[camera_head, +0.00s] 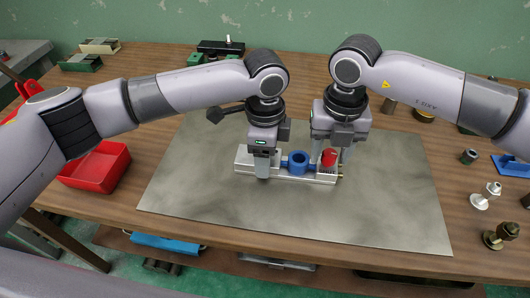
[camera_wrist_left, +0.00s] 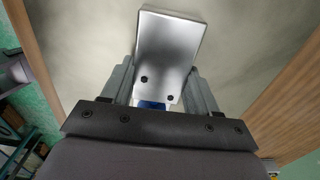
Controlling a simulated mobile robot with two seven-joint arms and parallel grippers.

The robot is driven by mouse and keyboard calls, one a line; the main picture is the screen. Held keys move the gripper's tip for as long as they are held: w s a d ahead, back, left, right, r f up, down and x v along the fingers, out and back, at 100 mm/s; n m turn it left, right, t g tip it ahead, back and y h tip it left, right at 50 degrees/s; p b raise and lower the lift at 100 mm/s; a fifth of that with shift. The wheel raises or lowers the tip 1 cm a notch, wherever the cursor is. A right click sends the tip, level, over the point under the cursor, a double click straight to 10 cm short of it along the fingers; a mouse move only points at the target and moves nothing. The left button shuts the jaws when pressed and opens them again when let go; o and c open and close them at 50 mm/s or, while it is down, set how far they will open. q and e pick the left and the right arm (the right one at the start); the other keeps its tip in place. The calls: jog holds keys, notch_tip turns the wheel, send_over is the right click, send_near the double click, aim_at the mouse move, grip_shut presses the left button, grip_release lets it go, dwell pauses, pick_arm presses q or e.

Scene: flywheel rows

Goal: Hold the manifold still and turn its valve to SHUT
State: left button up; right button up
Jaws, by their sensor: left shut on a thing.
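The manifold (camera_head: 243,160) is a long silver block with a blue ring (camera_head: 298,161) at its middle and a red valve handle (camera_head: 329,158) near its right end. It lies on the grey mat. My left gripper (camera_head: 262,168) is shut on its plain left end. In the left wrist view the manifold's silver end (camera_wrist_left: 165,50) sits between the two fingers of my left gripper (camera_wrist_left: 162,80). My right gripper (camera_head: 331,156) points down over the right end, its fingers around or beside the red handle. Whether they touch it cannot be told, and I cannot read the valve's marking.
The grey mat (camera_head: 390,210) is otherwise bare around the manifold. A red bin (camera_head: 97,168) stands left of the mat. Small metal parts (camera_head: 480,201) and a blue bracket (camera_head: 511,165) lie at the right. A black fixture (camera_head: 220,47) stands at the back.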

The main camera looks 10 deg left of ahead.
jog(key=n, duration=1)
dwell(0.3)
